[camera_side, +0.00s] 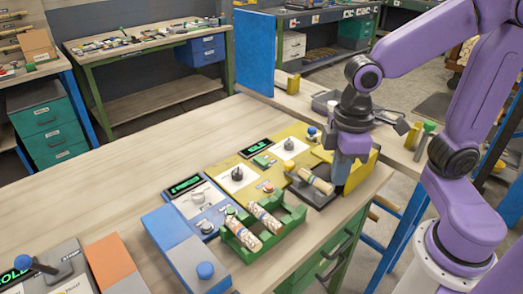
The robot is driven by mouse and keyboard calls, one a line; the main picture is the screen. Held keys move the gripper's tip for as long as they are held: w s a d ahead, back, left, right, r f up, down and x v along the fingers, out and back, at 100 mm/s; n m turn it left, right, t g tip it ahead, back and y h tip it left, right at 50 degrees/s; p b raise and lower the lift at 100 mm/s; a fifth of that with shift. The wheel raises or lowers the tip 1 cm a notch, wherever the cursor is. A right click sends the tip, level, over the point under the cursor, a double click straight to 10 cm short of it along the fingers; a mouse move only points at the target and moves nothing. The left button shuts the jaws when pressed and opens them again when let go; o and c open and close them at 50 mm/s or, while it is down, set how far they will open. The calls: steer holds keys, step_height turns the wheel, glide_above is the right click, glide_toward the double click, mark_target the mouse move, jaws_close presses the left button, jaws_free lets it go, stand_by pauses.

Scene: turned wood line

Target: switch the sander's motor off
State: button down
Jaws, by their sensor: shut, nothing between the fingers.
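My gripper (346,172) points down at the right end of the row of machines on the bench. It is shut, and its tips are partly lost against a yellow block (368,160) behind them. A turned wood piece (316,181) lies in a dark cradle just left of it. A yellow control panel (222,170) carries white dial plates with knobs, coloured buttons and a small green-lit display (255,148). A blue panel (182,214) beside it has a display (183,186), a dial and a knob. I cannot tell which control is the sander's motor switch.
A green rack (240,236) holding turned wood pieces stands at the bench's front edge.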

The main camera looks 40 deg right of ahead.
steer(key=w+a+m, duration=0.2)
steer(key=w+m, duration=0.1)
steer(key=w, duration=0.7)
steer(key=m, duration=0.7)
glide_above(257, 155)
steer(key=shift+d+f, duration=0.1)
steer(key=shift+f, duration=1.3)
steer(key=shift+f, duration=0.15)
step_height(257, 155, down, 14)
steer(key=shift+r, duration=0.1)
